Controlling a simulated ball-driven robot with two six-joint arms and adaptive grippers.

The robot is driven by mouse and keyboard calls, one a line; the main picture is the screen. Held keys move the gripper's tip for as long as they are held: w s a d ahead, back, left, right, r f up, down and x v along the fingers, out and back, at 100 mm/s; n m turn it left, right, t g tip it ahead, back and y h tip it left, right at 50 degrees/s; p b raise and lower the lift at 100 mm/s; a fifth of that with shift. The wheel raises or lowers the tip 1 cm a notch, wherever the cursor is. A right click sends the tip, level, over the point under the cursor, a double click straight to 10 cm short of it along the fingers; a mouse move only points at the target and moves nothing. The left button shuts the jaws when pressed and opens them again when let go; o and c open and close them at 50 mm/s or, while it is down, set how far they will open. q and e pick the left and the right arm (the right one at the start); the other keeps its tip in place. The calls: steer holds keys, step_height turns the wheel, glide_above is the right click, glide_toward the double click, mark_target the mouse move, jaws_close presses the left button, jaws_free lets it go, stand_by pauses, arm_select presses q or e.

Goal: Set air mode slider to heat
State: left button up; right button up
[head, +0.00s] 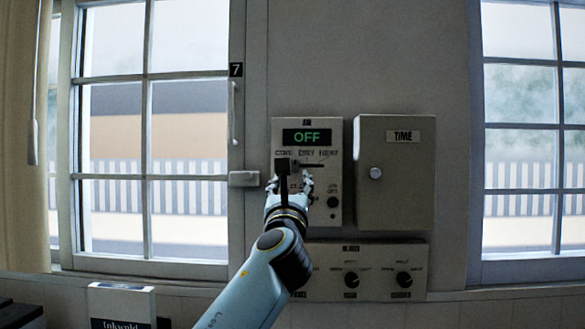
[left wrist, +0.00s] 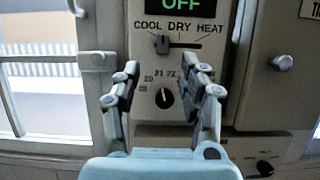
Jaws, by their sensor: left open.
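The air control panel (head: 335,180) hangs on the wall with a green OFF display (head: 307,136). In the left wrist view its mode slider knob (left wrist: 162,44) sits at the left end of a short slot (left wrist: 188,45), on the COOL side of the COOL, DRY, HEAT labels (left wrist: 179,27). My left gripper (head: 290,184) is open and empty in front of the panel. In the left wrist view its fingertips (left wrist: 162,80) stand either side of the dial (left wrist: 164,98), lower than the slider. My right gripper is out of view.
A closed TIME box (head: 400,190) with a round knob stands out just right of the panel. A lower panel with knobs (head: 375,272) is below. A window with a latch (head: 243,179) lies to the left.

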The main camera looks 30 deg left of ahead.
mark_target(295, 165)
arm_select(q)
steer(key=x, duration=0.3)
steer(key=p+x, duration=0.1)
steer(key=x, duration=0.1)
steer(key=shift+w+d+r, duration=0.15)
steer(key=shift+w, duration=0.25)
steer(key=x, duration=0.2)
steer(key=shift+w+a+r, duration=0.1)
steer(key=shift+w+a, duration=0.1)
steer(key=shift+a, duration=0.2)
steer(key=shift+w, duration=0.15)
steer(key=shift+c, duration=1.4)
steer(key=c, duration=0.5)
jaws_close()
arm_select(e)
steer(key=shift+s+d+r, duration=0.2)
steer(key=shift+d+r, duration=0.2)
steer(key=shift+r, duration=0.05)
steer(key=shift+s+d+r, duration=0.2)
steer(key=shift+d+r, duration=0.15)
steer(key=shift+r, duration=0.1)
